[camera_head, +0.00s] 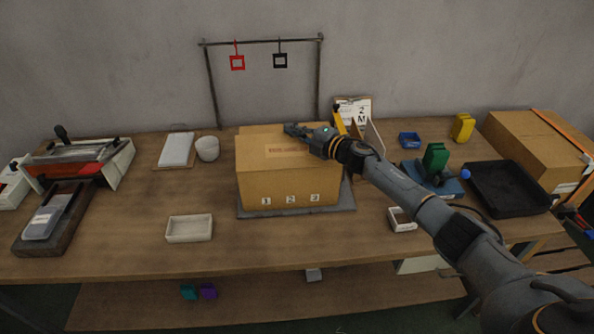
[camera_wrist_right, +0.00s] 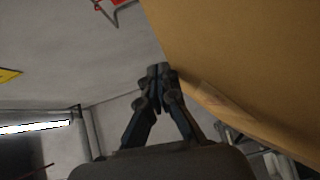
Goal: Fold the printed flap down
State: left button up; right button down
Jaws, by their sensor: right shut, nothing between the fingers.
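A brown cardboard box (camera_head: 289,186) with labels 1, 2 and 3 on its front stands on a grey mat (camera_head: 347,205) at the middle of the table. A panel with faint reddish print (camera_head: 285,150) shows on its top; I cannot tell whether it lies fully flat. My right gripper (camera_head: 290,129) is at the top rear of the box, its arm reaching in from the right. In the right wrist view its fingers (camera_wrist_right: 158,72) are shut and empty, close beside a cardboard surface (camera_wrist_right: 250,60). I cannot tell whether they touch it. My left gripper is out of view.
A rack with a red tag (camera_head: 237,62) and a black tag (camera_head: 280,61) stands behind the box. A black tray (camera_head: 508,188) is at right.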

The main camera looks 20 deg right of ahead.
aim_at(292, 138)
jog(key=shift+w+d+f+p, duration=0.1)
jog(key=shift+w+f+p, duration=0.3)
jog(key=shift+w, duration=0.05)
jog(key=shift+w+d+f+m+g+h+p, duration=0.15)
jog(key=shift+w+f+m+g+p, duration=0.25)
jog(key=shift+f+g, duration=0.2)
jog(key=shift+w+a+f+m+g+h+p, duration=0.15)
jog(key=shift+f+m+g+p, duration=0.15)
jog(key=shift+f+m+g, duration=0.35)
jog(key=shift+w+d+f+m+g+h+p, duration=0.15)
jog(key=shift+w+f+m+g+p, duration=0.25)
jog(key=shift+f, duration=0.3)
jog(key=shift+s, duration=0.15)
